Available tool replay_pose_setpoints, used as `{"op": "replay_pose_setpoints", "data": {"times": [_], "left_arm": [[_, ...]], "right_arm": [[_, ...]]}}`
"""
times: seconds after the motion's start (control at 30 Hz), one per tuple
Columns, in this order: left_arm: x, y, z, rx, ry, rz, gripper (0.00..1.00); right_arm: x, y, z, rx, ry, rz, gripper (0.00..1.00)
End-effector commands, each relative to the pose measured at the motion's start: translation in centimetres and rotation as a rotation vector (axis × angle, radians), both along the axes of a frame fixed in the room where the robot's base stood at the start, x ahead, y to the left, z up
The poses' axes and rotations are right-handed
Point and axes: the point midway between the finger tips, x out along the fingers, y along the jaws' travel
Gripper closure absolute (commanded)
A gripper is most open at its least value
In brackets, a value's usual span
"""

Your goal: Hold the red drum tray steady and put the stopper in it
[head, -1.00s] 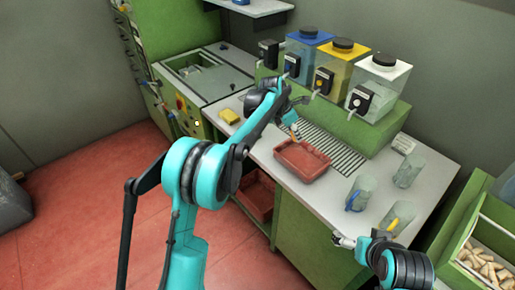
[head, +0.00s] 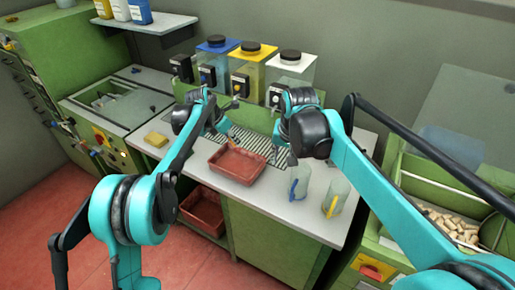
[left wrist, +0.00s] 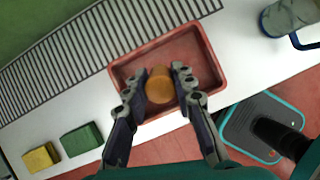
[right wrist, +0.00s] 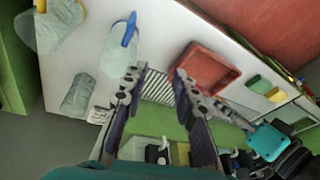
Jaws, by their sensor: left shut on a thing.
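The red drum tray (head: 250,172) lies on the white counter. It also shows in the left wrist view (left wrist: 207,50) and the right wrist view (right wrist: 205,68). My left gripper (head: 232,138) is shut on an orange-brown stopper (left wrist: 160,86), which appears over the inside of the tray in the left wrist view. How high it is above the tray floor is hard to tell. My right gripper (right wrist: 155,76) is open and empty, above the counter to the right of the tray, apart from it. In the head view its fingers are partly hidden by my right wrist.
Clear jugs with a blue handle (head: 299,182) and a yellow handle (head: 333,200) stand right of the tray. Dispensers (head: 248,75) line the back. A yellow sponge (head: 156,139) lies left. A cork bin (head: 450,225) is at right. Another red tray (head: 203,210) sits below.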

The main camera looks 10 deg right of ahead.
Motion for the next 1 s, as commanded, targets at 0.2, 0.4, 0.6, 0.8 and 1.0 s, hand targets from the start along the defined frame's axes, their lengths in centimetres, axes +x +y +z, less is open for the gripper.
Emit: {"op": "replay_pose_setpoints", "data": {"times": [0.2,0.4,0.6,0.8,1.0], "left_arm": [[0.0,0.0,0.0,0.000,0.000,0.000,0.85],[0.0,0.0,0.0,0.000,0.000,0.000,0.85],[0.0,0.0,0.0,0.000,0.000,0.000,0.85],[0.0,0.0,0.0,0.000,0.000,0.000,0.85],[0.0,0.0,0.0,0.000,0.000,0.000,0.85]], "right_arm": [[6.3,2.0,-1.7,0.021,0.101,-0.096,0.72],[11.0,3.8,-4.6,0.027,0.193,-0.188,0.72],[13.8,5.2,-7.6,0.023,0.259,-0.257,0.72],[14.8,5.8,-9.1,0.020,0.287,-0.289,0.72],[14.9,5.8,-11.2,0.020,0.291,-0.293,0.72]]}}
